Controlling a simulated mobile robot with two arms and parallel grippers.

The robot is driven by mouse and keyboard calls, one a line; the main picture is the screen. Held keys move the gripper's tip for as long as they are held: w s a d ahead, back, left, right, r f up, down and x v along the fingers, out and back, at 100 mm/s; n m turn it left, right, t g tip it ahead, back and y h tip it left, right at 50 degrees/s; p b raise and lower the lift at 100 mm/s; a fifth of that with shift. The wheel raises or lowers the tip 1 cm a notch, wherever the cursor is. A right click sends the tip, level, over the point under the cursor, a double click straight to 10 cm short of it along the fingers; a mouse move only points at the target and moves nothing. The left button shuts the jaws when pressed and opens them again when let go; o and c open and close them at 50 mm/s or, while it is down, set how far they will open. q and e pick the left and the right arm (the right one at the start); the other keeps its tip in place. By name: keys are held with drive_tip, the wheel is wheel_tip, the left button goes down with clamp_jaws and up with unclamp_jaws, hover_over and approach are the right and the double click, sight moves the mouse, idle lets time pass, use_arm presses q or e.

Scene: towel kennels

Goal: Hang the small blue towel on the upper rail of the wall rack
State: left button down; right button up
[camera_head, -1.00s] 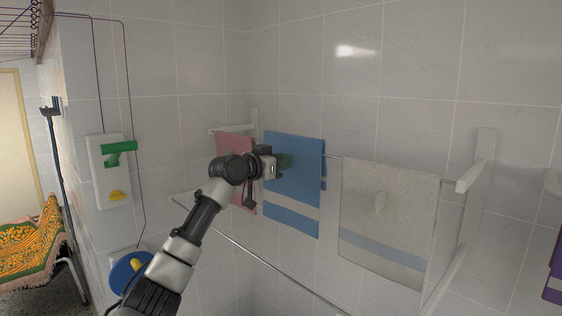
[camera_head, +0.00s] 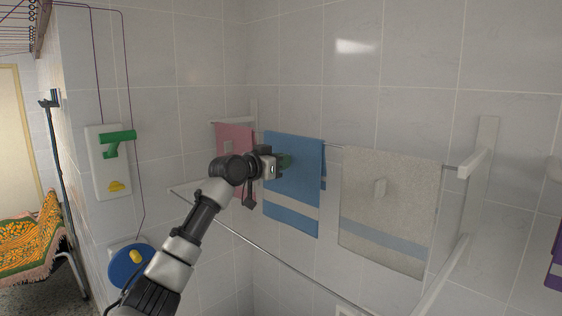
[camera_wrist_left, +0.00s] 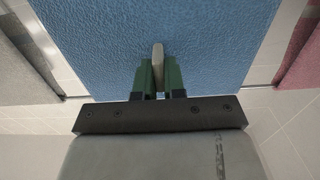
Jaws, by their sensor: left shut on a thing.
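The small blue towel (camera_head: 293,170), with a pale band near its bottom, hangs down in front of the wall rack's upper rail (camera_head: 333,146). A bit of blue shows behind its right edge, so it appears to straddle the rail. Its top fold stands slightly above the rail line; I cannot tell whether it rests there. My left gripper (camera_head: 277,164) is in front of the towel. In the left wrist view, its green fingers (camera_wrist_left: 158,76) are shut on a beige tab (camera_wrist_left: 158,54) on the blue cloth (camera_wrist_left: 110,45). My right gripper is not in view.
A pink towel (camera_head: 236,135) hangs left of the blue one, and a beige towel (camera_head: 385,215) hangs right of it, near the right bracket (camera_head: 485,145). A lower rail (camera_head: 255,246) crosses below. A wall unit with a green handle (camera_head: 117,138) is at left.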

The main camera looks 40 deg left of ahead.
use_arm(q)
drive_tip(key=c, duration=0.7)
unclamp_jaws()
drive_tip(key=shift+c, duration=0.2)
drive_tip(key=shift+s, duration=0.1)
drive_tip(key=s+b, duration=0.6)
drive_tip(key=s, duration=0.2)
drive_tip(key=shift+s+a, duration=0.35)
drive_tip(key=shift+s, duration=0.05)
